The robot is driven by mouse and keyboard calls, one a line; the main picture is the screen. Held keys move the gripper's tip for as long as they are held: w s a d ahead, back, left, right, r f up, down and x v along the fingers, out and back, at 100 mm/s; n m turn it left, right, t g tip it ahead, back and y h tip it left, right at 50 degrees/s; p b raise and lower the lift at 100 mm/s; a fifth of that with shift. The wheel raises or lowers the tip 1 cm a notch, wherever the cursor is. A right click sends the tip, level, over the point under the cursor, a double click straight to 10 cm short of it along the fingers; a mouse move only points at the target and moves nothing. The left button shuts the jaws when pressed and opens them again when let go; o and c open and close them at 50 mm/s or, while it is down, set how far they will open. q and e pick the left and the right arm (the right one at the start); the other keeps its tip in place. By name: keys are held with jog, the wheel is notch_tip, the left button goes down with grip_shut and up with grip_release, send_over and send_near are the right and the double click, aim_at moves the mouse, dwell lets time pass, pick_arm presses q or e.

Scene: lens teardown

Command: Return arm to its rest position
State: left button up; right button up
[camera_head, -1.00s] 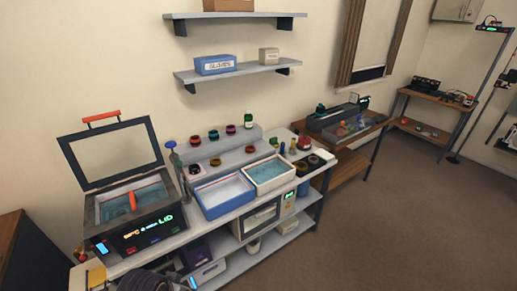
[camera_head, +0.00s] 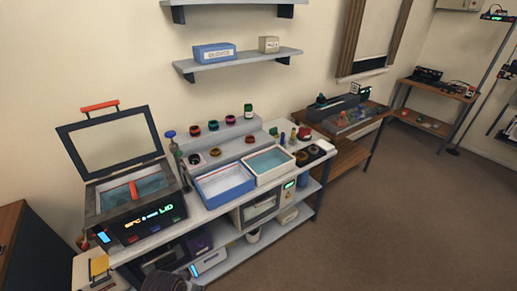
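Neither of my grippers shows in the head view. A dark rounded piece, probably a link of one of my arms, shows at the bottom edge left of the middle, in front of the workbench (camera_head: 128,252). Its fingers are not visible, and I cannot tell which arm it is. The bath with its lid raised (camera_head: 150,222) stands at the left end of the bench. An orange-red piece (camera_head: 134,190) shows in its basin. A blue-rimmed tray (camera_head: 222,200) and a white-rimmed tray with teal inside (camera_head: 289,176) stand side by side to the right.
Several dark and coloured rings stand on a stepped grey rack (camera_head: 204,142) behind the trays. Small bottles and dark rings crowd the bench's right end. A blue box (camera_head: 214,53) sits on a wall shelf (camera_head: 240,66). Open brown floor (camera_head: 400,220) lies to the right.

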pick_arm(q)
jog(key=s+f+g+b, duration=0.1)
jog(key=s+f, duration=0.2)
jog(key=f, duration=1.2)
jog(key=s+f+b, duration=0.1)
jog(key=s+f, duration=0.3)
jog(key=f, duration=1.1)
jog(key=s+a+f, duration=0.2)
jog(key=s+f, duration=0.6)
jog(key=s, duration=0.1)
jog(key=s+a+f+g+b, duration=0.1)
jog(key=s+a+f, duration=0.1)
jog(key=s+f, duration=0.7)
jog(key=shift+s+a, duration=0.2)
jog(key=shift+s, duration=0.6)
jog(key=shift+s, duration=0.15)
